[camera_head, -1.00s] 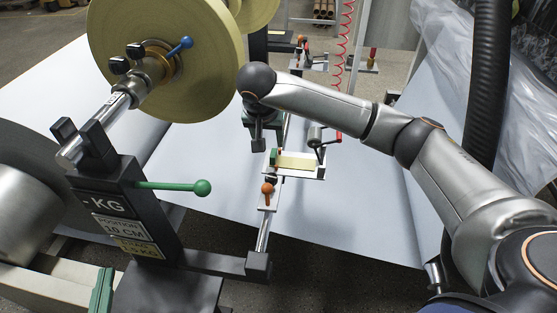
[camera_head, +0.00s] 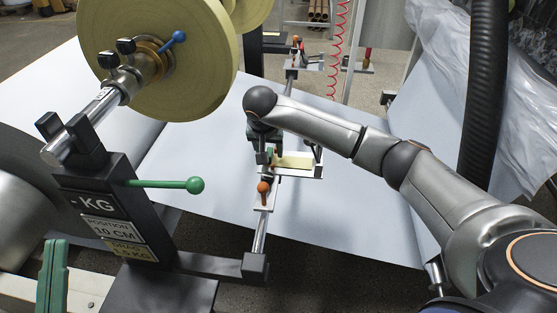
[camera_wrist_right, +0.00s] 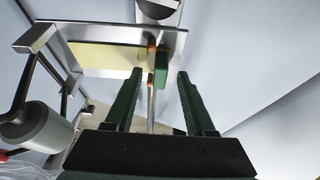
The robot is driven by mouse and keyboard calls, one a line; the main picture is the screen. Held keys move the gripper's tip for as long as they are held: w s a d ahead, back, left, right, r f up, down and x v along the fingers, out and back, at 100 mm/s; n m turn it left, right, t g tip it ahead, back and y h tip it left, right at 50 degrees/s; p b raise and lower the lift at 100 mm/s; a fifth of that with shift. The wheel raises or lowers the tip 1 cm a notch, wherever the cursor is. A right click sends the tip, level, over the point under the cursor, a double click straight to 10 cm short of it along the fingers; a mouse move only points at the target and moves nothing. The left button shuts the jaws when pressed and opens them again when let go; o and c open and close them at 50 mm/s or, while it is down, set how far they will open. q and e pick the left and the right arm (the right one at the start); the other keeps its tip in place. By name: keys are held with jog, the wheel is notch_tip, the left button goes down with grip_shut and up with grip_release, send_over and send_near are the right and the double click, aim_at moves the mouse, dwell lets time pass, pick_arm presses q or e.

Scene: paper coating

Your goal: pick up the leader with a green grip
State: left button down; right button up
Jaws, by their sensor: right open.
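The leader (camera_head: 294,161) is a pale yellow strip lying on a small metal plate. In the right wrist view the yellow strip (camera_wrist_right: 105,58) has a green grip (camera_wrist_right: 161,67) at its right end. My right gripper (camera_wrist_right: 160,82) is open, its two green fingers pointing at the grip, one on either side of it in the picture; I cannot tell whether they touch it. In the head view my right gripper (camera_head: 264,147) is over the plate's left end and hides the grip. Green fingers of my left gripper (camera_head: 52,278) show at the bottom left; their opening is unclear.
A metal rail with an orange-knobbed clamp (camera_head: 263,187) runs below the plate. A roller with a black handle (camera_wrist_right: 30,128) stands beside the plate. A large yellow roll (camera_head: 160,60) and a black stand with a green-knobbed lever (camera_head: 194,185) are at the left.

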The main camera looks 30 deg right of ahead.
jog(key=shift+f, duration=0.1)
grip_shut()
dwell(0.4)
